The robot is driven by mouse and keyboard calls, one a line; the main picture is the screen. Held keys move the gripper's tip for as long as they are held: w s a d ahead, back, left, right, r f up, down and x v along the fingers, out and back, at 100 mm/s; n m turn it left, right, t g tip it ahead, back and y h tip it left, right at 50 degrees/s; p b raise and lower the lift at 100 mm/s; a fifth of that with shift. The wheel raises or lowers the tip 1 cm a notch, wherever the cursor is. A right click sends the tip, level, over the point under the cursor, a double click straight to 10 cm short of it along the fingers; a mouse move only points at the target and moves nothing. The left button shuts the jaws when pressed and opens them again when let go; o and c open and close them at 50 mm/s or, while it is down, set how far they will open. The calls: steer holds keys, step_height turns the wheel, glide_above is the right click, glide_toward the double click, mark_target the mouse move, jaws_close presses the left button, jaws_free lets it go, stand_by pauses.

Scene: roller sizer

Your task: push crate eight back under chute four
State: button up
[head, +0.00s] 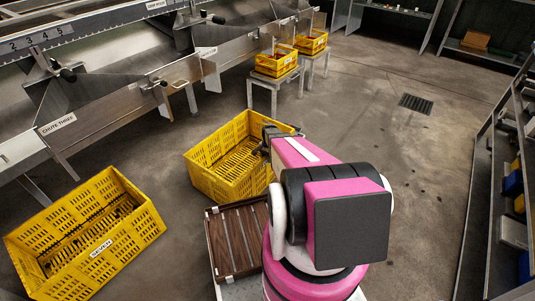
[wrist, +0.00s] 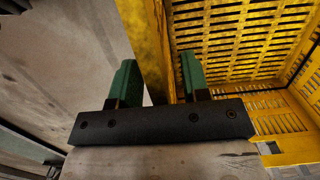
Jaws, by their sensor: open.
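A yellow slatted crate (head: 212,181) stands empty on the floor at the middle of the head view. I see no number on it, so I cannot confirm it is crate eight. My gripper (head: 268,137) is at its right rim, partly hidden by my arm. In the wrist view my gripper (wrist: 157,78) is open, its two green fingers on either side of the crate's yellow wall (wrist: 148,35). I cannot tell whether they touch it. A metal chute (head: 190,72) lies beyond the crate; its label is unreadable, so I cannot confirm it is chute four.
A chute labelled three (head: 95,118) is at the left. Crate seven (head: 128,237) stands on the floor at lower left. Two filled yellow crates (head: 276,66) (head: 311,46) sit on stands behind. Shelving (head: 478,200) lines the right. Floor between is open, with a drain (head: 416,103).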

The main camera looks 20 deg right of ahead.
steer(key=shift+f, duration=0.35)
jaws_close()
stand_by(1.3)
